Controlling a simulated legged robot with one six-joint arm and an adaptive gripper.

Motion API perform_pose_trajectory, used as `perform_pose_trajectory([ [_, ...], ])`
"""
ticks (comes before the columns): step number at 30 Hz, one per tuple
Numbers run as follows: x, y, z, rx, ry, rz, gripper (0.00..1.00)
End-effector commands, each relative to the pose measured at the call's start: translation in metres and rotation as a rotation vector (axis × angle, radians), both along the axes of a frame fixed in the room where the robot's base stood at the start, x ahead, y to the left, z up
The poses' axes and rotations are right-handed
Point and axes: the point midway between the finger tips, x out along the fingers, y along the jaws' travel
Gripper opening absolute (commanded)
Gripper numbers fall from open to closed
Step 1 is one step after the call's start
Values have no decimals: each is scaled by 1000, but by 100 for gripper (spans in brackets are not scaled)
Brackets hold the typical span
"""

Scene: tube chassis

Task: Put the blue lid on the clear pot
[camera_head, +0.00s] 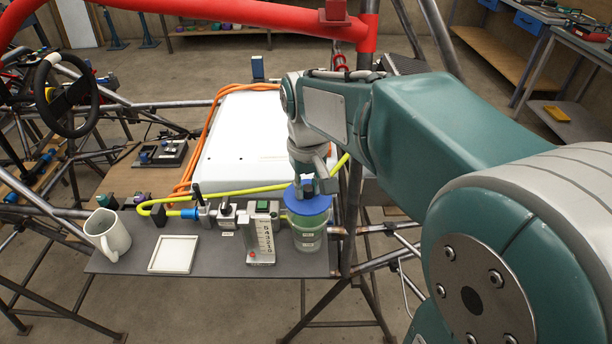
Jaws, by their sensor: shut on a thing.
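The clear pot (308,242) with greenish contents stands at the right end of the dark grey shelf. The blue lid (307,203) is over the pot's mouth, and its disc covers the opening from this view. My gripper (318,187) points down at the lid from above and is shut on its top. I cannot tell whether the lid rests on the rim or hangs slightly above it. The fingertips are small and partly hidden by the gripper body.
A flow meter (262,240) stands close to the pot's left. A white mug (107,235), a white square tray (174,254) and a valve assembly (225,214) with a yellow hose share the shelf (210,262). A frame tube rises just right of the pot.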

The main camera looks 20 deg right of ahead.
Motion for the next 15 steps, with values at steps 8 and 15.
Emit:
perform_pose_trajectory([
  [8, 0, 0, -24, 0, 1, 0, 0],
  [15, 0, 0, -29, 0, 0, 0, 0],
])
